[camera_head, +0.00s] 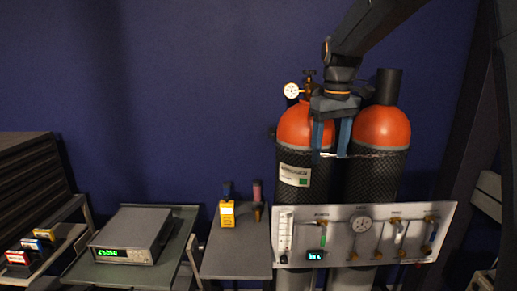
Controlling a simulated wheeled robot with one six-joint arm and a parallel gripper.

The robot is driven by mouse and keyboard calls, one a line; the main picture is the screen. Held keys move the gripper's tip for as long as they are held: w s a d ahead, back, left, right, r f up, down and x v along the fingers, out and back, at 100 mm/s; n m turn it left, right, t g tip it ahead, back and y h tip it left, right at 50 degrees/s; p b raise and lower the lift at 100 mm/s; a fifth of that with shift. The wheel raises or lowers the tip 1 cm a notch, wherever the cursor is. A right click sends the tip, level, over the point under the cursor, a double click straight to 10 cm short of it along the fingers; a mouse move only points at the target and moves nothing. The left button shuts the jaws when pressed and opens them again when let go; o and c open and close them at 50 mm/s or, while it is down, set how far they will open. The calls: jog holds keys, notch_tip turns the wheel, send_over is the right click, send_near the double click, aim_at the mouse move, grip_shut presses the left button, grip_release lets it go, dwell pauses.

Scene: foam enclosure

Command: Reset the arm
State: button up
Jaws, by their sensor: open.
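My arm (375,25) comes in from the top right, and my gripper (332,146) points down at its end. The two fingers are apart with nothing seen between them. In this view the gripper overlaps the two gas cylinders, in front of the gap between the left cylinder (297,127) and the right cylinder (382,127). Both have orange tops and dark mesh sleeves. I cannot tell whether the fingers touch them.
A gauge (291,91) with a valve tops the left cylinder. A white gas panel (345,237) stands before the cylinders. A yellow handheld device (227,213) sits on a grey shelf (236,255). A bench meter (133,236) and small boxes (30,245) are further left. The blue wall area is clear.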

jog(key=s+f+m+b, duration=0.4)
jog(key=s+f, duration=1.8)
jog(key=f, duration=0.4)
jog(key=shift+s+m+t+b, duration=0.2)
jog(key=shift+m+t+b, duration=0.1)
jog(key=shift+m, duration=0.1)
